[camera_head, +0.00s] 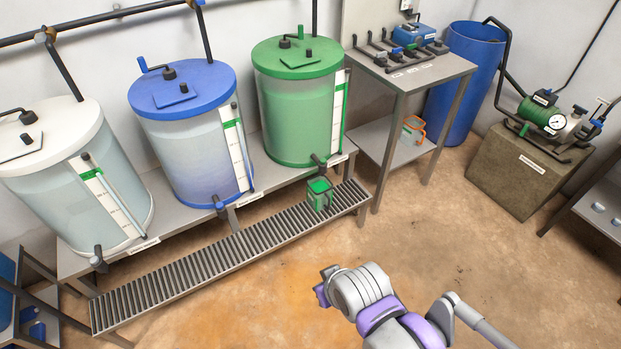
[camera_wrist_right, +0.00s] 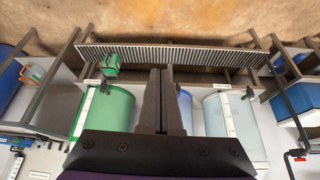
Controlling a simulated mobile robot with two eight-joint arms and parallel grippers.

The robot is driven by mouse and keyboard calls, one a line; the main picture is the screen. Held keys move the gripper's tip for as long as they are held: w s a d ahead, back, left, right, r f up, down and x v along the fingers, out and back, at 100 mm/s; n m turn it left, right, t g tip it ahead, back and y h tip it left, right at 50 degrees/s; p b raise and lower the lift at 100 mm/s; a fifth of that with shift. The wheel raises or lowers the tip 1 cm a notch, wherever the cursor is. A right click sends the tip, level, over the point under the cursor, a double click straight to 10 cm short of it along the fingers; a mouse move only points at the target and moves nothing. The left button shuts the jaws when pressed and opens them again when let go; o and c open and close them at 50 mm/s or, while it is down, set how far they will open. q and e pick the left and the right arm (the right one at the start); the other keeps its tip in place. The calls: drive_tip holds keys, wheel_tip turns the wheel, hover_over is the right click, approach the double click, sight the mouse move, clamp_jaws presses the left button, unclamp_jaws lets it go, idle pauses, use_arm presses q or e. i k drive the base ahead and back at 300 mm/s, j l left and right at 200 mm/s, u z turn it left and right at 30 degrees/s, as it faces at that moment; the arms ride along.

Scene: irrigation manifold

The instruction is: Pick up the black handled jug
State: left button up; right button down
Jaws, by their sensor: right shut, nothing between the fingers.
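I cannot make out a jug with a black handle in either view. A small green-lidded jug (camera_head: 319,194) stands on the slatted grate below the green tank; it also shows in the right wrist view (camera_wrist_right: 111,64). A clear jug with an orange handle (camera_head: 413,130) stands on the lower shelf of the side table; it also shows in the right wrist view (camera_wrist_right: 31,73). My right gripper (camera_head: 322,287) is in front of the grate, apart from both jugs. Its fingers (camera_wrist_right: 162,72) are shut and empty. My left gripper is not in view.
White (camera_head: 66,170), blue (camera_head: 190,140) and green (camera_head: 300,110) tanks stand on a bench behind the grate (camera_head: 230,255). A blue barrel (camera_head: 465,80) and a pump on a block (camera_head: 528,170) stand at the right. The brown floor (camera_head: 430,250) in the middle is clear.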

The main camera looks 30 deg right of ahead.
sight(320, 188)
drive_tip(key=i+l+z, duration=0.45)
drive_tip(key=i+l, duration=0.4)
drive_tip(key=l, duration=0.25)
drive_tip(key=i+l+z, duration=0.45)
drive_tip(key=i+l, duration=0.35)
drive_tip(key=i, duration=0.25)
